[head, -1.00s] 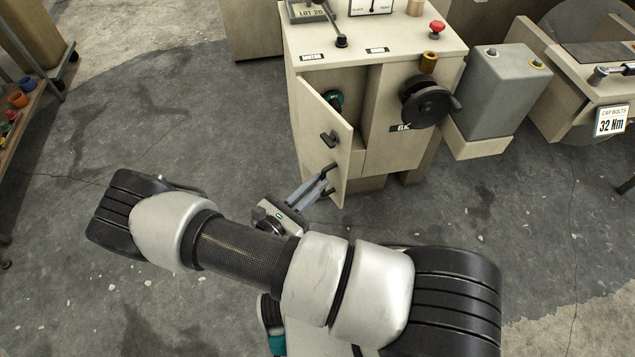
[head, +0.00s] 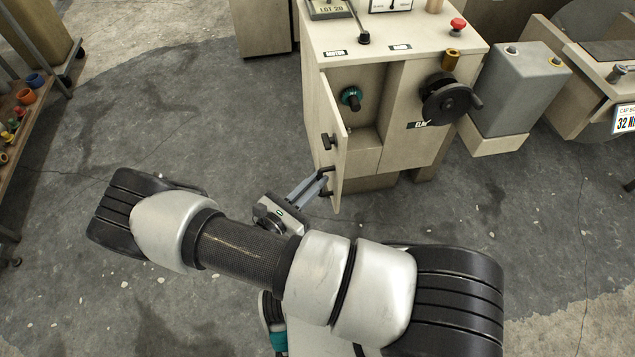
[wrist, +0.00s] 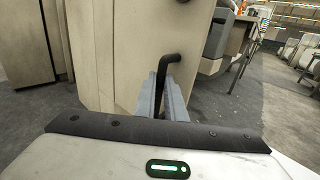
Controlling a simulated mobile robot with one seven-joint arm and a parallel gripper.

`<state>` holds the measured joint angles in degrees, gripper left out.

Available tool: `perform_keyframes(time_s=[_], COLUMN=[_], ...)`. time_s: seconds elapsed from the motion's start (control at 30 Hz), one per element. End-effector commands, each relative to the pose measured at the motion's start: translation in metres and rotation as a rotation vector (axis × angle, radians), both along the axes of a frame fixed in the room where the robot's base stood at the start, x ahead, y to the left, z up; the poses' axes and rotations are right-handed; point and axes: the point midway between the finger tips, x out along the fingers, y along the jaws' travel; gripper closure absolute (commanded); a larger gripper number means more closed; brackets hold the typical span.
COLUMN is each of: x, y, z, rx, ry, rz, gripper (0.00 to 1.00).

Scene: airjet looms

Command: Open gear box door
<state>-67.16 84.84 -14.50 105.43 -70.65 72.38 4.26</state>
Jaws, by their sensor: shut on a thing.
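The gear box door (head: 329,140) is a beige panel on the left of the machine's front. My gripper (head: 323,184) is shut on the black bar handle low on the door. In the wrist view the grey fingers close around the bent black handle (wrist: 168,62) against the beige door (wrist: 125,50).
The machine's black handwheel (head: 447,97) and red button (head: 458,24) are right of the door. A grey box (head: 517,90) stands further right. A rack with coloured pots (head: 26,96) is at the left edge. The grey floor (head: 180,110) left of the door is clear.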

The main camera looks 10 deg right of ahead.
Motion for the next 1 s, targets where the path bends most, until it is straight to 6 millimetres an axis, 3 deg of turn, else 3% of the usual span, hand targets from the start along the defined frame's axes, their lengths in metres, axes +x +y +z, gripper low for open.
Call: perform_keyframes(time_s=[0.03,0.2,0.23,0.33,0.67,1.0], x=[0.015,0.015,0.015,0.015,0.008,-0.039], y=[0.004,0.003,0.003,0.003,0.006,0.053], z=[0.005,0.004,0.004,0.005,0.004,0.004], rx=[0.002,0.001,0.001,0.001,-0.003,-0.001], ry=[-0.016,-0.016,-0.016,-0.016,-0.011,-0.012], rz=[0.022,0.020,0.020,0.020,0.020,0.021], gripper=[1.00,1.00,0.88,0.71,0.70,0.70])
